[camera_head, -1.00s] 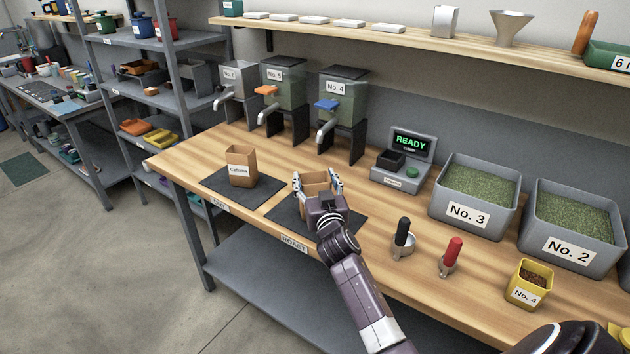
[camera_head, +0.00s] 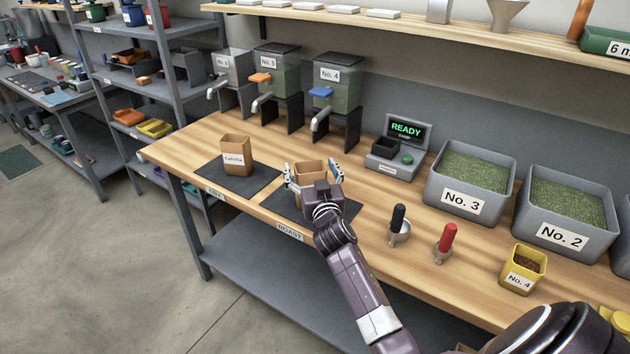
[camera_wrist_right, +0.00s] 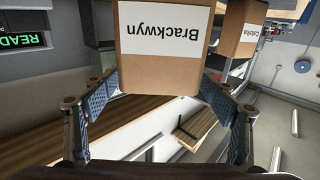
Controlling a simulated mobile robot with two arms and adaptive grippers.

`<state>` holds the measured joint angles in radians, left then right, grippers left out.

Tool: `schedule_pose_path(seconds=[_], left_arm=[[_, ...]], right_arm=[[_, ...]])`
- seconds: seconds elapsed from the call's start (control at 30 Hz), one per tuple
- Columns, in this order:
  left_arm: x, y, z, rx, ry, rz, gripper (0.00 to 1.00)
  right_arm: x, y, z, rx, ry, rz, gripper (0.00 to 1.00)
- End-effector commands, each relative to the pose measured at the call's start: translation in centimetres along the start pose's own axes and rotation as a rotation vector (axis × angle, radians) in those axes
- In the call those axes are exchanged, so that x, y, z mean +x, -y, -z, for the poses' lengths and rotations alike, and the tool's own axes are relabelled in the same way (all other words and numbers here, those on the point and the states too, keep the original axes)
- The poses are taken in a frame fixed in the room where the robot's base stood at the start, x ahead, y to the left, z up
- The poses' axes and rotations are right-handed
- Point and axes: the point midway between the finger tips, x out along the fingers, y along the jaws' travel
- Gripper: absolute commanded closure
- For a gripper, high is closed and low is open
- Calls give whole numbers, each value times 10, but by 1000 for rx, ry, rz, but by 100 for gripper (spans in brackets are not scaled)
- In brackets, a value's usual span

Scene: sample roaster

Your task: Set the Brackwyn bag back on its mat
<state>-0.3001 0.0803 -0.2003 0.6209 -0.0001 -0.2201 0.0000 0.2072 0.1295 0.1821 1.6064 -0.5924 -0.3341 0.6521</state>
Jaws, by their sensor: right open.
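The Brackwyn bag (camera_head: 310,169), a brown box-like paper bag, stands upright on the dark mat (camera_head: 346,211) above the ROAST label, partly hidden behind my right gripper. My right gripper (camera_head: 313,174) is open, its fingers on either side of the bag. In the right wrist view the Brackwyn label shows upside down on the bag (camera_wrist_right: 160,45), between the spread fingertips (camera_wrist_right: 160,82). The fingertips are close to its sides; I cannot tell whether either touches. My left gripper is not in view.
The Catolha bag (camera_head: 235,150) stands on another dark mat (camera_head: 258,182) to the left. A scale reading READY (camera_head: 392,165) is behind right. Black-handled (camera_head: 399,222) and red-handled (camera_head: 447,238) scoops and a yellow No. 4 tub (camera_head: 522,268) stand right.

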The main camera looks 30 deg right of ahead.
Motion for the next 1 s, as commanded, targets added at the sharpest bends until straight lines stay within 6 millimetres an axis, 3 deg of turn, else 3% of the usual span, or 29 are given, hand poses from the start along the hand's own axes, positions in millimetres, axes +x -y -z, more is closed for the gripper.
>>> schedule_pose_path(seconds=[0.53, 0.7, 1.0], left_arm=[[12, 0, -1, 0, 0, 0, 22], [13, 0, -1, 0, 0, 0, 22], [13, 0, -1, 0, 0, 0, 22]], right_arm=[[-98, 0, -4, 1, 5, -1, 22], [-112, 0, -2, 1, 3, -1, 22], [-115, 3, -5, -2, 9, 7, 22]])
